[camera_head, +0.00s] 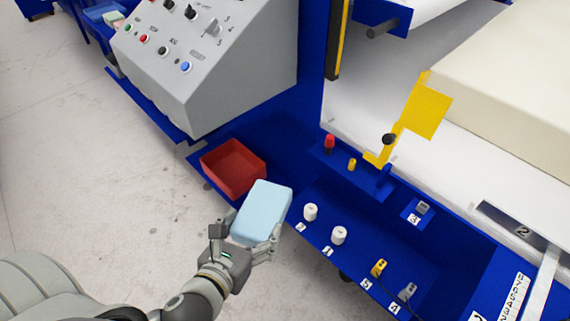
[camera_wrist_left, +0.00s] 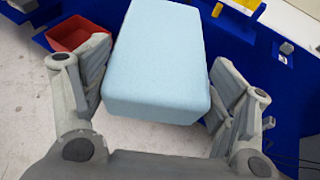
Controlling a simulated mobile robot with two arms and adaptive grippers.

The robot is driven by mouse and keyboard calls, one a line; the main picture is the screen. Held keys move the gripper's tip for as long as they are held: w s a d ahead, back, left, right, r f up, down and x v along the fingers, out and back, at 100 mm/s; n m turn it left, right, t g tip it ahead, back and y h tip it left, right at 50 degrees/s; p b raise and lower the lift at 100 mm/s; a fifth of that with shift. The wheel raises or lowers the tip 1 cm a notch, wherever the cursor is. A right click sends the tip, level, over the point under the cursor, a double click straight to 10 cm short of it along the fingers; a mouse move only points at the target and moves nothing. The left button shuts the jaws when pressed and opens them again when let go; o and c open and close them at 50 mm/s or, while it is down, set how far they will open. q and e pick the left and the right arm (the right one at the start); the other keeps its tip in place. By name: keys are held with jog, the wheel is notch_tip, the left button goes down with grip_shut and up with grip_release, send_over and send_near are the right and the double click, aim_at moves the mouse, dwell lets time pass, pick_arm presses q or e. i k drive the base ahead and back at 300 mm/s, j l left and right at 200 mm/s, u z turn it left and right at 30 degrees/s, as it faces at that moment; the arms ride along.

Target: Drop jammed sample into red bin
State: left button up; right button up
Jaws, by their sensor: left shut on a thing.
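A light blue foam block (camera_head: 263,210) is the sample. My left gripper (camera_head: 248,239) is shut on it, with a finger on each side. In the left wrist view the block (camera_wrist_left: 158,65) sits between the two fingers of the gripper (camera_wrist_left: 160,95). The red bin (camera_head: 234,167) stands on the blue ledge, just up and left of the block in the head view. Its visible inside looks empty. The bin also shows in the left wrist view (camera_wrist_left: 75,38), behind the left finger and partly hidden. My right gripper is not in view.
A grey control panel (camera_head: 190,55) with knobs and buttons stands behind the bin. White cylinders (camera_head: 311,212) and small connectors (camera_head: 378,268) sit on the blue ledge to the right. A yellow flag-like part (camera_head: 424,106) rises near the pale foam slab (camera_head: 515,75). Open floor lies at left.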

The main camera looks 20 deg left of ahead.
aim_at(230, 176)
jog(key=j+z, duration=0.35)
jog(key=k+j+z, duration=0.15)
jog(key=j+z, duration=0.15)
jog(key=j, duration=0.15)
jog(key=k+j+z, duration=0.15)
jog(key=j+z, duration=0.2)
jog(key=k+j+z, duration=0.2)
jog(key=j+z, duration=0.15)
jog(key=k+j+z, duration=0.55)
jog(key=k+j, duration=1.1)
jog(key=i+j, duration=0.55)
jog(key=j, duration=0.15)
